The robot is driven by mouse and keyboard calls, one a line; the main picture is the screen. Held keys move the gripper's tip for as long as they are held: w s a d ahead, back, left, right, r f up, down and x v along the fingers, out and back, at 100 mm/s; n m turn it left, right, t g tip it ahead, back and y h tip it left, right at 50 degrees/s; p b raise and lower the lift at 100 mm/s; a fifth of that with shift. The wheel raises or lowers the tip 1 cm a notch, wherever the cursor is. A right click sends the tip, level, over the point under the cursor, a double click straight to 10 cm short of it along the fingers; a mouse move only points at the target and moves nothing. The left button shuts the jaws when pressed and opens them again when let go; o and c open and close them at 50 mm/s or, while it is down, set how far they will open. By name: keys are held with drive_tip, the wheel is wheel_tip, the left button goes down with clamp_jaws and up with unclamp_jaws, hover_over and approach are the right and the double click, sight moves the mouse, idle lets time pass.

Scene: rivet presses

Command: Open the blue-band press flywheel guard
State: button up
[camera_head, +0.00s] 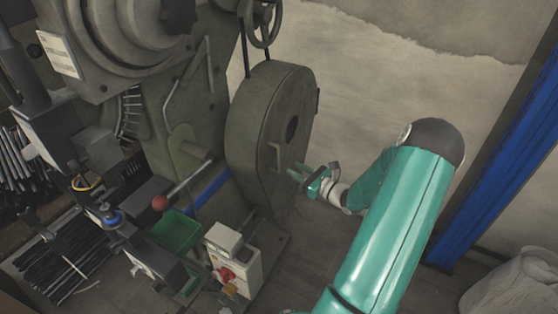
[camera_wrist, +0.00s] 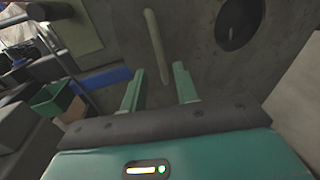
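The blue-band press (camera_head: 195,110) is grey-green, with a blue band (camera_head: 212,187) low on its body. Its flywheel guard (camera_head: 258,120) is a tall rounded cover with a dark round hole, and it looks shut against the press. A bar handle (camera_head: 275,157) stands on the guard's face. My gripper (camera_head: 296,172) is just right of the handle and apart from it. In the wrist view my gripper (camera_wrist: 157,85) is open and empty. The handle (camera_wrist: 156,45) shows upright ahead, between the two fingers in the picture. How far it is from the tips is hard to tell.
A control box (camera_head: 234,262) with a red knob and a green bin (camera_head: 176,232) stand at the press's foot. A red-balled lever (camera_head: 160,202) juts out left. A blue post (camera_head: 505,150) and a pale sack (camera_head: 515,285) are at right. Floor right of the guard is clear.

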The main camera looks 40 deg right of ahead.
sight(279, 169)
drive_tip(key=w, duration=0.5)
drive_tip(key=w+a, duration=0.1)
drive_tip(key=w, duration=0.2)
drive_tip(key=shift+w+a, duration=0.1)
drive_tip(key=shift+w, duration=0.05)
drive_tip(key=shift+c, duration=0.4)
clamp_jaws()
